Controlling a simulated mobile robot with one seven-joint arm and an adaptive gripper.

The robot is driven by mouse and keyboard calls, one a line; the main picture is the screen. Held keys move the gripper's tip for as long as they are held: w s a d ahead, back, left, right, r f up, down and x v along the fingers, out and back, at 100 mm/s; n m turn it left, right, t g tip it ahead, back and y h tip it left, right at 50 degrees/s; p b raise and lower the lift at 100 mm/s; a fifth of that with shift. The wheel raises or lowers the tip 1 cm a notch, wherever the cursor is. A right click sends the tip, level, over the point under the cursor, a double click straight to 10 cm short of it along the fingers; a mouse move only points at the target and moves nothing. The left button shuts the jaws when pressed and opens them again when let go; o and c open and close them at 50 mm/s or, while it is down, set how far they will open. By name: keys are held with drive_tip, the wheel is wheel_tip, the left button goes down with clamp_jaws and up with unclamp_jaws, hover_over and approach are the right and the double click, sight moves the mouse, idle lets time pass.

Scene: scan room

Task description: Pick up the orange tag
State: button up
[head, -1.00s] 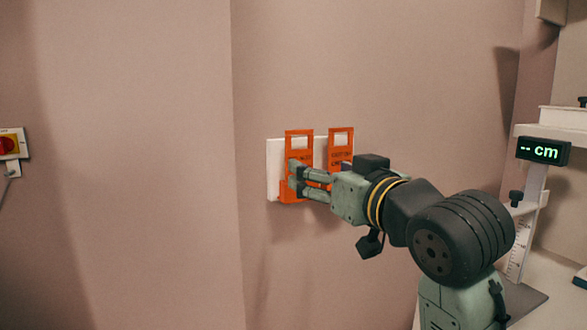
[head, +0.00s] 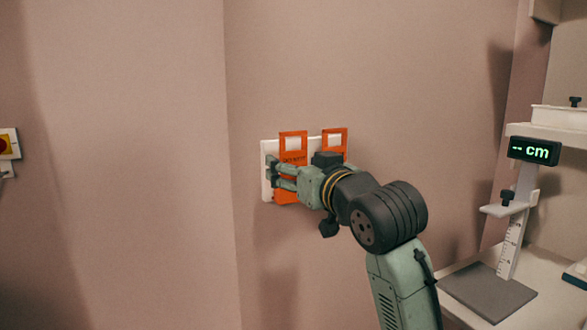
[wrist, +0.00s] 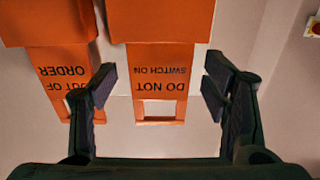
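Two orange tags hang side by side on a white switch plate (head: 267,190) on the wall. The left tag (head: 293,140) is the one reading "DO NOT SWITCH ON" in the wrist view (wrist: 162,62), where it appears upside down. The right tag (head: 336,138) reads "OUT OF ORDER" and is at the left of the wrist view (wrist: 60,60), partly behind a finger. My gripper (head: 272,172) is at the left tag in the head view. In the wrist view my gripper (wrist: 160,88) is open, with one finger on each side of the "DO NOT SWITCH ON" tag and gaps to both.
A red and yellow rotary switch (head: 8,144) is on the wall at far left. At right, a height gauge with a "-- cm" display (head: 534,151) stands on a pale counter (head: 535,275). The wall around the plate is clear.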

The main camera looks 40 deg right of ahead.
drive_tip(key=c, duration=0.9)
wheel_tip(320, 180, up, 10)
idle(0.5)
